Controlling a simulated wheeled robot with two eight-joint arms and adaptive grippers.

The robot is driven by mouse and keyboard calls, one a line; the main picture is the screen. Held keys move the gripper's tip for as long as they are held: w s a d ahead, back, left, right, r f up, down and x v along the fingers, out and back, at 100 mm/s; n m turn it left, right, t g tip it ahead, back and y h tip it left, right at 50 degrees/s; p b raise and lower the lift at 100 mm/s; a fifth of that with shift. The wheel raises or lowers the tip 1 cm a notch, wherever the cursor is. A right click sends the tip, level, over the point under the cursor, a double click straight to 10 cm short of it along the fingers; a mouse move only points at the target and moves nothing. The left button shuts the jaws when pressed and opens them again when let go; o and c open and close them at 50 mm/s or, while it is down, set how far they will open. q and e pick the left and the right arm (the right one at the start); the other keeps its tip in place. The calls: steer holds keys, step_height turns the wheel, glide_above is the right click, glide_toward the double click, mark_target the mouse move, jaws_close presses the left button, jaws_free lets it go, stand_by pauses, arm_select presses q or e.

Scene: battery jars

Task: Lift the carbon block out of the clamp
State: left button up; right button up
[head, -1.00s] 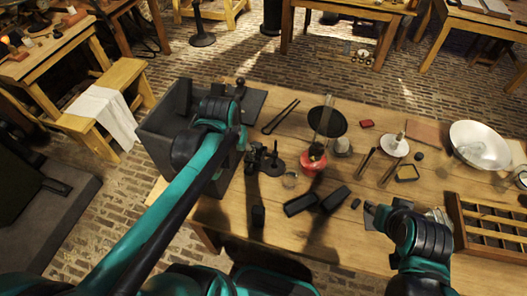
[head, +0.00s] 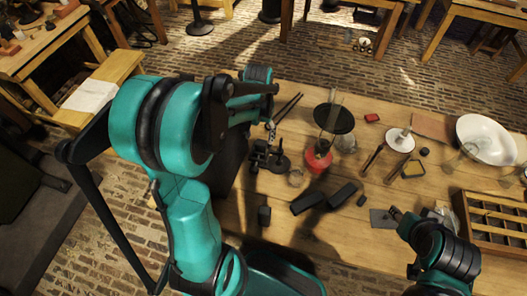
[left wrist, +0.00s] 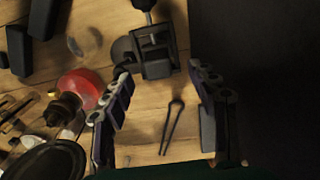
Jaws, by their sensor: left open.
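The clamp (head: 262,156) is a small dark device on the table, left of the red-based lamp. It also shows in the left wrist view (left wrist: 136,46), with a dark squarish block, apparently the carbon block (left wrist: 158,66), at its near end. I cannot clearly tell block from jaw. My left gripper (left wrist: 160,74) is open, its two fingers apart on either side of the block's near end, with no clear contact. In the head view its fingers (head: 270,128) are small, just beyond the clamp. My right gripper (head: 394,213) is low at the table's right front; its jaw state is unclear.
Black tongs (head: 288,108) lie behind the clamp. The lamp with a red base (head: 318,160) and a glass jar (head: 296,178) stand to its right. Dark blocks (head: 308,202) lie in front. A compartment tray (head: 500,228) is at the right. My left arm hides the table's left end.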

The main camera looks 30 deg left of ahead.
mark_target(261, 142)
arm_select(q)
steer(key=f, duration=0.1)
steer(key=f+b, duration=0.1)
steer(key=f, duration=0.1)
steer(key=f+b, duration=0.1)
steer(key=shift+w+d+f, duration=0.15)
steer(key=shift+w+f, duration=0.15)
steer(key=shift+w, duration=0.05)
steer(key=shift+f, duration=0.45)
steer(key=shift+r, duration=0.1)
steer(key=shift+c, duration=0.9)
jaws_close()
